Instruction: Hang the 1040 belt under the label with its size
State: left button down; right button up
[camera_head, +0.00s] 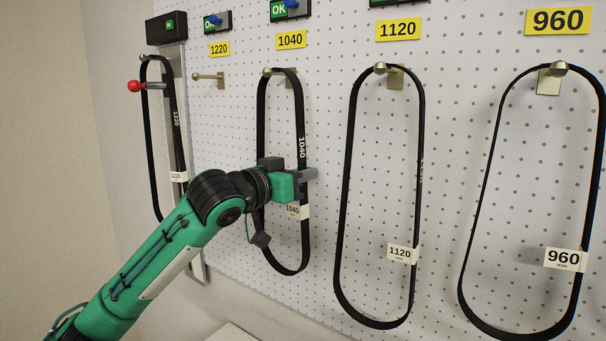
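The black 1040 belt (261,120) hangs as a long loop on the brass peg under the yellow 1040 label (290,40). Its printed 1040 shows on the right strand, and its white 1040 tag shows lower down beside my gripper. My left gripper (308,174) is at the belt's right strand, about halfway down, with a grey finger showing past the strand. Whether the fingers are closed on the strand is hard to see. My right gripper is not in view.
The 1120 belt (340,190) and 960 belt (484,190) hang to the right on their own pegs. The peg under the 1220 label (219,48) is empty. A 1220 belt (147,130) hangs on a stand at the left with a red-ended knob (134,86).

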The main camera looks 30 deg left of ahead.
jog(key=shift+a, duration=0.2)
pick_arm(q)
jog(key=c, duration=1.5)
grip_release()
jog(key=shift+c, duration=0.2)
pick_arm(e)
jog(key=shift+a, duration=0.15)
pick_arm(q)
jog(key=shift+s, duration=0.1)
